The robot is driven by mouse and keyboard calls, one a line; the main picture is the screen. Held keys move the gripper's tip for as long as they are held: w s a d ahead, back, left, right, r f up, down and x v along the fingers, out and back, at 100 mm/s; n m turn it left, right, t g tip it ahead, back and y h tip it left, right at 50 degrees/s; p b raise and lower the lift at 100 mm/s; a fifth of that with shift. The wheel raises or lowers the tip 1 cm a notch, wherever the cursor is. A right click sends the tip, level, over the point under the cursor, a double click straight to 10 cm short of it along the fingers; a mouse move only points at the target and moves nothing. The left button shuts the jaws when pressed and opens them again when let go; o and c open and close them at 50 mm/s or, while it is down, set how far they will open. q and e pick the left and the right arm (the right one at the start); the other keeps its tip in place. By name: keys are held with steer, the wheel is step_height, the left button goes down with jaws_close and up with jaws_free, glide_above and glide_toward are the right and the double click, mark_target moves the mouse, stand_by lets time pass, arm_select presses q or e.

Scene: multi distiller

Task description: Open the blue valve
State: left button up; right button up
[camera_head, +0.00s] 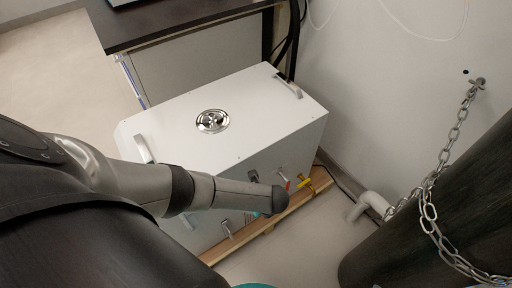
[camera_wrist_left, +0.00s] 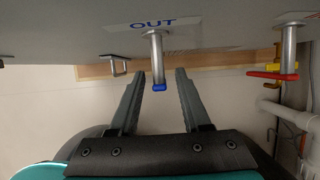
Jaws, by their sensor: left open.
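The blue valve (camera_wrist_left: 158,62) is a metal stem with a blue tip, below the blue OUT lettering on the white box in the left wrist view. My left gripper (camera_wrist_left: 160,72) is open, with one dark finger on each side of the valve in the picture; I cannot tell whether they touch it. In the head view my left arm (camera_head: 235,193) reaches across the front of the white distiller box (camera_head: 170,120). My left gripper's fingers and the blue valve are hidden there behind the arm. My right gripper is not in view.
A red-handled valve (camera_wrist_left: 272,75) and a yellow one (camera_wrist_left: 301,65) are to the right. A metal bracket (camera_wrist_left: 119,67) is left. A wooden strip (camera_head: 268,228) runs along the box base. A dark cylinder (camera_head: 430,245) with a chain (camera_head: 455,130) and white pipe (camera_head: 368,204) stand right.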

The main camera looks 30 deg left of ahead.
arm_select(q)
jaws_close()
stand_by(0.3)
stand_by(0.3)
